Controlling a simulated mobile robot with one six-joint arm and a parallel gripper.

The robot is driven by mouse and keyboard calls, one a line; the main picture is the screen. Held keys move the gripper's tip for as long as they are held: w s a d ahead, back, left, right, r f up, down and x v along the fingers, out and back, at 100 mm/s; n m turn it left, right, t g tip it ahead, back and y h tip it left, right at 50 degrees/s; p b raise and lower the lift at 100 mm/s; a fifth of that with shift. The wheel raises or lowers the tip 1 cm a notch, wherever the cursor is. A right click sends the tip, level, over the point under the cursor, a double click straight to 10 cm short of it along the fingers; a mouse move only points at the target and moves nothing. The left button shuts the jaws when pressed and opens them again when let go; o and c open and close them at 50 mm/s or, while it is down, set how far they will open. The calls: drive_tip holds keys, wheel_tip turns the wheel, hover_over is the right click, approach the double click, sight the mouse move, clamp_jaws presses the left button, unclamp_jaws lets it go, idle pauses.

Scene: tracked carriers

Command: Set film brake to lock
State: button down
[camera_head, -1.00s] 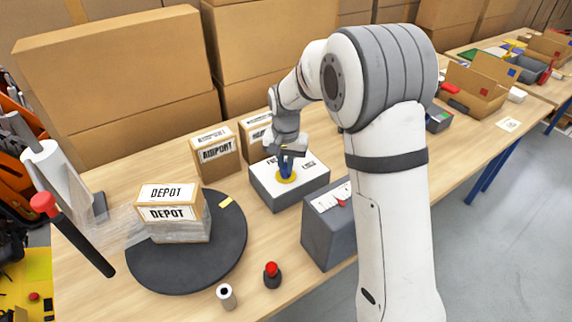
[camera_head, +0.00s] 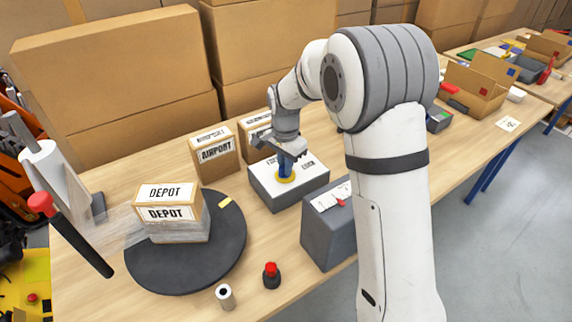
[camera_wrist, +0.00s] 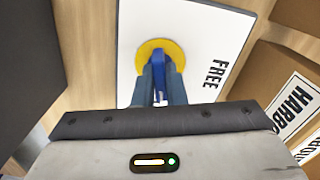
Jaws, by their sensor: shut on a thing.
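The film brake is a grey box (camera_head: 272,201) with a white top on the table. A blue handle (camera_wrist: 159,62) rises from a yellow disc (camera_wrist: 140,56) on that top. My gripper (camera_wrist: 161,88) points down over the disc and is shut on the blue handle, with a finger on each side. The word FREE (camera_wrist: 216,73) is printed on the white top, right of the disc in the wrist view. In the head view, lettering shows on both sides of the handle but is partly hidden or too small to read. The handle's exact pointing is hard to tell.
A DEPOT box (camera_head: 168,216) stands on a black turntable (camera_head: 190,272) at left, with clear film stretched from a roll. An AIRPORT box (camera_head: 216,157) is close behind the brake. A grey printer-like box (camera_head: 322,240) is in front. A red button (camera_head: 271,270) stands nearby.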

drive_tip(key=shift+w+r+m, duration=0.1)
drive_tip(key=shift+m, duration=1.2)
drive_tip(key=c, duration=1.5)
unclamp_jaws()
wheel_tip(320, 180, up, 8)
drive_tip(key=shift+f, duration=0.1)
